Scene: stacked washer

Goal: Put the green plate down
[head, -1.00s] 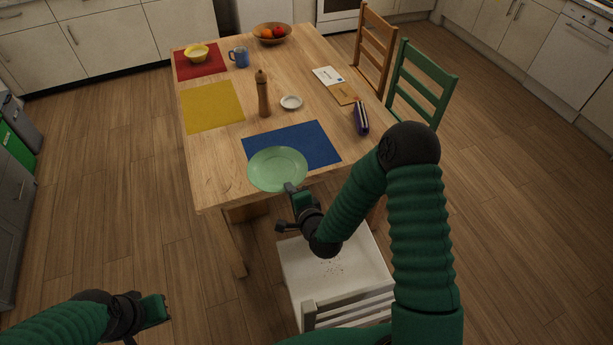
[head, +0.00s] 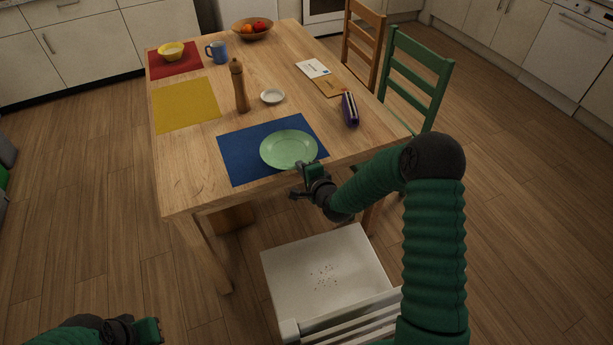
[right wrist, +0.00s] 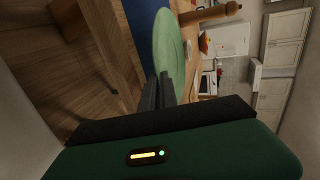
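The green plate (head: 289,148) is over the right part of the blue placemat (head: 238,157), roughly level. I cannot tell whether it touches the mat. My right gripper (head: 304,172) is shut on the plate's near rim. In the right wrist view, the two dark fingers (right wrist: 158,92) are close together at the edge of the plate (right wrist: 168,48), and the blue placemat (right wrist: 134,42) shows beside it. My left gripper (head: 150,330) is low at the bottom left, away from the table; its fingers are too cut off to judge.
On the wooden table (head: 186,186) a pepper mill (head: 240,88), small white dish (head: 272,97) and purple case (head: 349,109) stand beyond the plate. The yellow placemat (head: 185,103) is bare. A white chair (head: 325,275) stands at the near side, a green chair (head: 415,80) at right.

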